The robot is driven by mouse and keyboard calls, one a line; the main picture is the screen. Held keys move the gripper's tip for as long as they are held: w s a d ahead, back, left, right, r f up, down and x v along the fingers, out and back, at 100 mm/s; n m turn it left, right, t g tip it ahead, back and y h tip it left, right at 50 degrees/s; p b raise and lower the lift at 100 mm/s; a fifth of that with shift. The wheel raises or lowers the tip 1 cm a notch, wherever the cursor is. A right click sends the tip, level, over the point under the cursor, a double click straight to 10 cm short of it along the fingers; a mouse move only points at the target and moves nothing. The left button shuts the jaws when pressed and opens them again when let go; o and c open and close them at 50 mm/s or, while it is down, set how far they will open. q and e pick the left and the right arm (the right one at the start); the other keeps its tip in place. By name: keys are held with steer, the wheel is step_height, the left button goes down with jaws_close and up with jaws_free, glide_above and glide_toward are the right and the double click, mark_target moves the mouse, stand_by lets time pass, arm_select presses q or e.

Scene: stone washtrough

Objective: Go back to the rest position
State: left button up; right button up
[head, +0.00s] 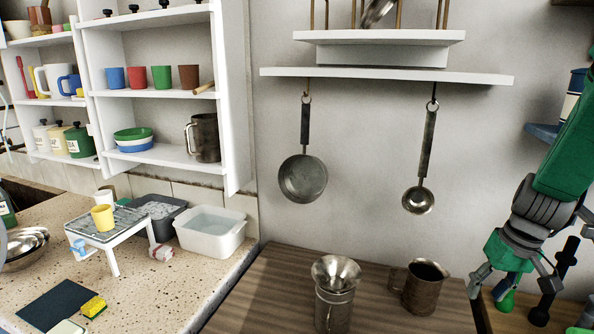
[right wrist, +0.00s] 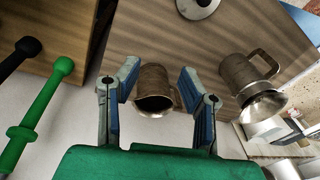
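My right gripper (head: 515,280) is at the right of the head view, with its fingers spread and nothing between them. The right wrist view also shows my right gripper (right wrist: 158,70) open. A brown metal mug (head: 420,287) stands upright on the wooden counter to the left of the gripper. In the right wrist view the mug (right wrist: 153,90) appears beyond the gap between the fingers, apart from them. My left gripper is not in view.
A metal can with a funnel-shaped top (head: 335,290) stands left of the mug. A pan (head: 303,178) and a ladle (head: 418,200) hang under the wall shelf (head: 390,75). Green and black handled items (head: 543,305) stand beside my right gripper. A white basin (head: 210,232) sits on the stone counter.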

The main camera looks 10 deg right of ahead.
steer(key=s+a+f+h, duration=0.1)
steer(key=s+a+f, duration=0.2)
steer(key=f, duration=0.3)
steer(key=s+a+f+n+g, duration=0.1)
steer(key=s+a+f, duration=0.1)
steer(key=s+f, duration=0.3)
steer(key=s+a+f+n+g+h, duration=0.1)
steer(key=s+a+f, duration=0.2)
steer(key=s+f, duration=0.2)
steer(key=shift+a+f+h, duration=0.15)
steer(key=shift+a+f, duration=0.05)
steer(key=shift+f, duration=0.6)
steer(key=shift+a+f+h, duration=0.15)
steer(key=shift+f, duration=0.65)
steer(key=s+a+f+n+y, duration=0.1)
steer(key=s+a+f, duration=0.2)
steer(key=s+a, duration=0.25)
steer(key=s+a+f+y, duration=0.1)
steer(key=s+a+f, duration=0.2)
steer(key=s+a, duration=0.25)
step_height(320, 180, down, 9)
steer(key=w+n+t+b, duration=0.1)
steer(key=w+b, duration=0.2)
steer(key=b, duration=0.7)
steer(key=shift+r, duration=0.15)
